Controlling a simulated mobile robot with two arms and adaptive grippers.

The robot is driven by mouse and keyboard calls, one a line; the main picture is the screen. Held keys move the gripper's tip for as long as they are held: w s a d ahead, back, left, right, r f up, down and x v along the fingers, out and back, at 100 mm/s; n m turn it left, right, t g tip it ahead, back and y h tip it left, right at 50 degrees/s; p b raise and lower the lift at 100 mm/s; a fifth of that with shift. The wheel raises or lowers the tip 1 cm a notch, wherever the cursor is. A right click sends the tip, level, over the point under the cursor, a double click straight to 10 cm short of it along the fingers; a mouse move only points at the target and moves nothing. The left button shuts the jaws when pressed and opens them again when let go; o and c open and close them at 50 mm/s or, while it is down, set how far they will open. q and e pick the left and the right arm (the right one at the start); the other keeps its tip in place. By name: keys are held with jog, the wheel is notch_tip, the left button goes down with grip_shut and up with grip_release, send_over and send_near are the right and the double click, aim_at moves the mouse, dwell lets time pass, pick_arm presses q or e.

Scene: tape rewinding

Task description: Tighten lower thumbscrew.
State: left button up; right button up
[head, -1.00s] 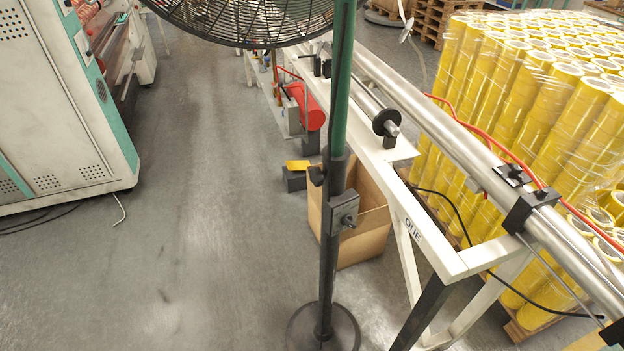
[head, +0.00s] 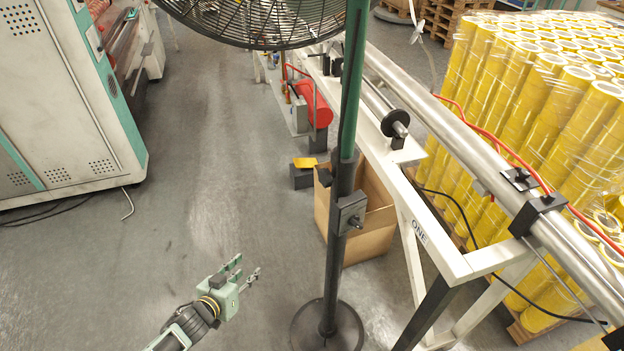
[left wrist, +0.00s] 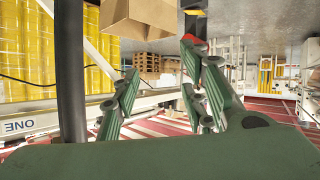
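The fan stand's pole (head: 342,185) rises upright, with a dark clamp block (head: 350,212) partway up and a small thumbscrew knob (head: 356,222) on its face. Another small dark knob (head: 324,177) sticks out on the pole's left, a little higher. My left gripper (head: 246,272) is at the bottom left of the pole, clear of it, with fingers spread and nothing between them. In the left wrist view its green fingers (left wrist: 163,98) stand apart, and the dark pole (left wrist: 70,75) shows to their left. My right gripper is not seen.
The fan cage (head: 255,20) hangs at the top, and the round base (head: 328,328) stands on the floor. A cardboard box (head: 368,235) and white frame (head: 440,255) stand close behind the pole. Open floor (head: 195,190) lies left.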

pick_arm(q)
jog(key=w+d+r+m+h, duration=0.1)
jog(key=w+d+r+h, duration=0.2)
jog(key=r, duration=0.6)
jog(key=w+d+r+m+h, duration=0.1)
jog(key=w+d+r+h, duration=0.15)
jog(key=r, duration=0.65)
jog(key=m+g+h+p, duration=0.2)
jog(key=m+g+h, duration=0.1)
jog(key=m+h, duration=0.15)
send_near(323, 181)
jog(key=shift+n+h, duration=0.4)
jog(key=shift+n, duration=0.05)
jog(key=x, duration=0.5)
jog(key=p+x, duration=0.1)
jog(key=x, duration=0.2)
jog(key=shift+w+f, duration=0.15)
jog(key=shift+f, duration=0.1)
jog(key=shift+f, duration=0.1)
jog(key=c, duration=1)
